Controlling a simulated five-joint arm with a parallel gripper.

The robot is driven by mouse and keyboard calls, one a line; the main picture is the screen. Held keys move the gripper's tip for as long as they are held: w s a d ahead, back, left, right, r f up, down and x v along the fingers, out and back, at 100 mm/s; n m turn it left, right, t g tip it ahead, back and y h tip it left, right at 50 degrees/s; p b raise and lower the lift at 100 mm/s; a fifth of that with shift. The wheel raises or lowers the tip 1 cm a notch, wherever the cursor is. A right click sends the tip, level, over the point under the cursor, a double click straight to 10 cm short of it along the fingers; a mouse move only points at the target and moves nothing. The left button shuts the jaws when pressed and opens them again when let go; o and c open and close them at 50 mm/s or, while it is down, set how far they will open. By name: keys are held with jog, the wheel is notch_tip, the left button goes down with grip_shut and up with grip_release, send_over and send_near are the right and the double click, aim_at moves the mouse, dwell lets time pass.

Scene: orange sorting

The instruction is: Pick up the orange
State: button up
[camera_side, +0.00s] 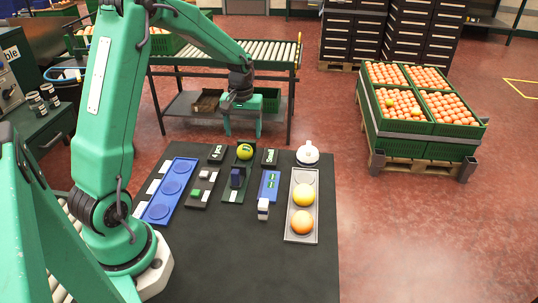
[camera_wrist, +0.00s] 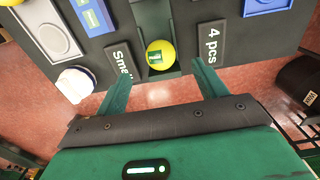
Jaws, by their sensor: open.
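My gripper (camera_side: 243,132) is open and empty, pointing down just beyond this marked fruit. In the wrist view its fingers (camera_wrist: 162,84) are spread, with the fruit ahead of the gap between them. The orange fruit is not visible in the wrist view.
A blue tray (camera_side: 172,187), small blocks (camera_side: 237,178), a white lidded object (camera_side: 308,153) and signs reading "4 pcs" (camera_wrist: 211,42) and "Small" (camera_wrist: 122,62) share the table. A roller conveyor (camera_side: 230,55) stands behind. Crates of oranges (camera_side: 407,140) stand at right. The near table is clear.

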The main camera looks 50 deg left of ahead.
aim_at(244, 146)
jog(key=shift+f, duration=3.6)
jog(key=c, duration=1.1)
